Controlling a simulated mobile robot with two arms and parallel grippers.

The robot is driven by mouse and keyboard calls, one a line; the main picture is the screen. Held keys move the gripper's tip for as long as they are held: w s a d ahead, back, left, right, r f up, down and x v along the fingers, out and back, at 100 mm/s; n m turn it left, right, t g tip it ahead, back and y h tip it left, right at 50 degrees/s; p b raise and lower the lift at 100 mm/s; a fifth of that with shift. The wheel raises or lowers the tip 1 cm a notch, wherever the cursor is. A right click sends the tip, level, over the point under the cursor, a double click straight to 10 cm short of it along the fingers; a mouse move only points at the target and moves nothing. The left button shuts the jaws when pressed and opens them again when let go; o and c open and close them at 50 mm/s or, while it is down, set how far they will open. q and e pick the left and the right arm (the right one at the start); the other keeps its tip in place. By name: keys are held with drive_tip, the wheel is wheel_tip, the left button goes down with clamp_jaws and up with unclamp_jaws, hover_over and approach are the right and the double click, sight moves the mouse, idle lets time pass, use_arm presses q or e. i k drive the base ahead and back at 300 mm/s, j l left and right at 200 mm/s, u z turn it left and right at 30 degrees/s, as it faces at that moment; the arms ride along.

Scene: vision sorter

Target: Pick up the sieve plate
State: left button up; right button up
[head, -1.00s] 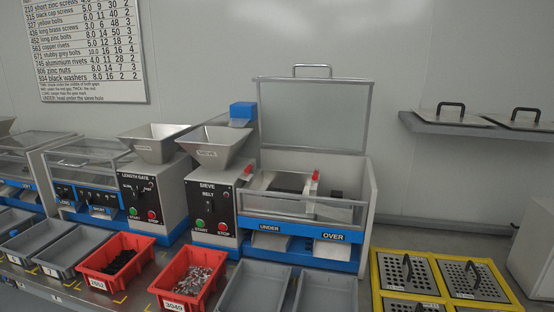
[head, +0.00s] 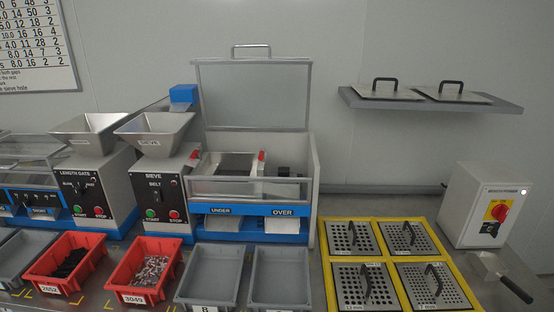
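Several perforated sieve plates with black handles lie in a yellow-framed rack (head: 388,255) on the bench at the right. One plate (head: 341,238) is at the back left, one (head: 421,237) at the back right, one (head: 350,290) at the front left and one (head: 447,292) at the front right. Neither of my grippers shows in the head view.
Two flat plates with handles (head: 388,94) (head: 447,97) lie on a grey wall shelf (head: 430,106). A bench power box (head: 487,205) and a black-handled scoop (head: 497,272) are right of the rack. Red bins (head: 127,284) and grey bins (head: 279,290) line the front.

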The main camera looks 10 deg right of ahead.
sight(410, 241)
drive_tip(key=z, duration=1.2)
